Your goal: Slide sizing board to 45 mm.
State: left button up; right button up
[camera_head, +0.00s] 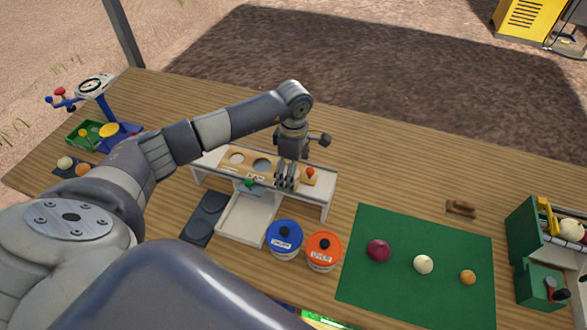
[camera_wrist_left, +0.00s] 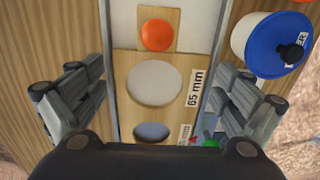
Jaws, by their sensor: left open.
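The sizing board (camera_head: 223,164) is a tan wooden strip with round holes, lying in a white stand (camera_head: 329,190). An orange-red knob (camera_head: 310,172) is at its right end. In the left wrist view the board (camera_wrist_left: 124,72) shows a large hole labelled 65 mm, a smaller hole below it with a partly hidden label, and the knob (camera_wrist_left: 157,35) at the top. My left gripper (camera_head: 287,180) points down over the board, left of the knob. In the wrist view its open fingers (camera_wrist_left: 160,98) straddle the board's width beside the 65 mm hole, holding nothing. My right gripper is not seen.
A blue-lidded jar (camera_head: 285,240) and an orange-lidded jar (camera_head: 323,251) stand in front of the stand. A green mat (camera_head: 400,285) with onions lies right. A scale (camera_head: 96,100) is far left, and a green crate (camera_head: 522,232) far right. Table behind the stand is clear.

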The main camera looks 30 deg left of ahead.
pick_arm(q)
jog(key=shift+r, duration=0.25)
